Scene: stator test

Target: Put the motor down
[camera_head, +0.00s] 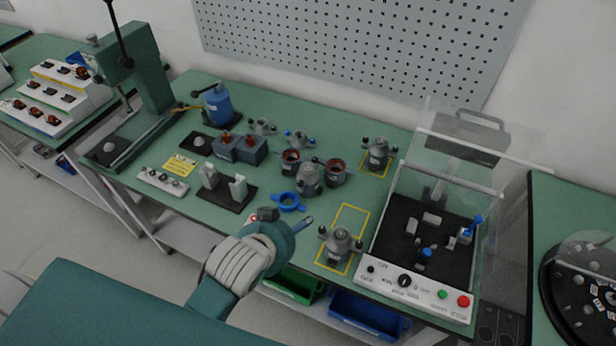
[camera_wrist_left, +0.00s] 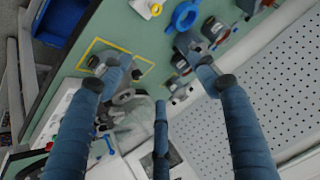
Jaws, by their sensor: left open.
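One grey motor (camera_head: 340,245) with dark knobs stands upright in the front yellow-outlined area (camera_head: 353,212) on the green bench. A similar motor (camera_head: 377,154) stands in the rear yellow-outlined area. My left gripper (camera_head: 288,217) is at the bench's front edge, left of the front motor and apart from it. Its fingers are spread with nothing between them in the left wrist view (camera_wrist_left: 160,78). There a yellow outline (camera_wrist_left: 99,40) shows at upper left, and what stands in it is partly hidden by a finger. My right gripper is out of view.
A clear-covered test station (camera_head: 418,285) with buttons stands right of the front motor. A blue ring part (camera_head: 287,201) and several motor parts (camera_head: 308,180) lie behind the gripper. Green (camera_head: 292,285) and blue (camera_head: 367,315) bins sit below the edge. A press (camera_head: 140,75) stands at left.

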